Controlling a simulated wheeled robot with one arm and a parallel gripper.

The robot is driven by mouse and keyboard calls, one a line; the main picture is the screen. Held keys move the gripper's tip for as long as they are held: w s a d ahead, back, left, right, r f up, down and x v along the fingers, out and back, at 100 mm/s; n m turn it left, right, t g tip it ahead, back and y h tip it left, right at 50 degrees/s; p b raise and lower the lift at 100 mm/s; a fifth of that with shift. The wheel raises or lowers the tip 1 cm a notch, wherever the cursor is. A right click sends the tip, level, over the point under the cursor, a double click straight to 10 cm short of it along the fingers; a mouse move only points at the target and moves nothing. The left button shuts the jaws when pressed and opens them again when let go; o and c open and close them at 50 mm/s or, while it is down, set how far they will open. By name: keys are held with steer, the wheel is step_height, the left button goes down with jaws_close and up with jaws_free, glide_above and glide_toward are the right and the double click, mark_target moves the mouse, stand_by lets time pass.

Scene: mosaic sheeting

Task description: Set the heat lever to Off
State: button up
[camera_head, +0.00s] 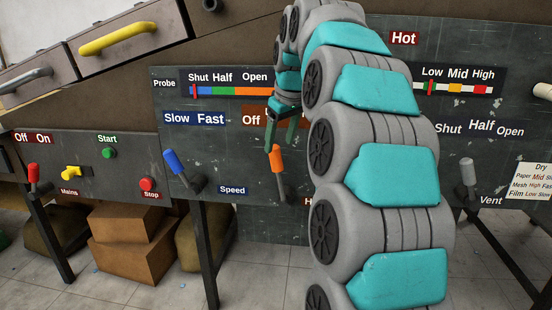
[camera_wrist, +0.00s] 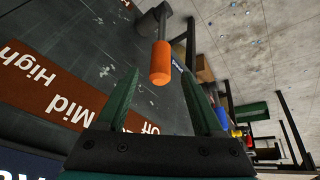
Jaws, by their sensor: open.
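The heat lever has an orange handle (camera_head: 277,160) and stands on the dark panel, below the brown strip with the word Off (camera_head: 251,120). The arm hides the rest of that strip in the head view; in the wrist view the strip (camera_wrist: 62,108) also shows Mid and High. My gripper (camera_head: 281,146) is open, its dark green fingers pointing down at the top of the handle. In the wrist view the orange handle (camera_wrist: 160,62) appears between the fingertips of my gripper (camera_wrist: 160,78). I cannot tell whether they touch it. The lever's exact setting is unclear.
A blue speed lever (camera_head: 176,163) stands left of the heat lever. A grey vent lever (camera_head: 467,173) is far right. Start (camera_head: 109,153) and Stop (camera_head: 148,184) buttons and a red lever (camera_head: 33,174) are at left. Cardboard boxes (camera_head: 135,250) sit under the panels.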

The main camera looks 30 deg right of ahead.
mark_target(278, 152)
steer(key=x, duration=0.7)
steer(key=shift+c, duration=0.4)
jaws_close()
stand_by(0.9)
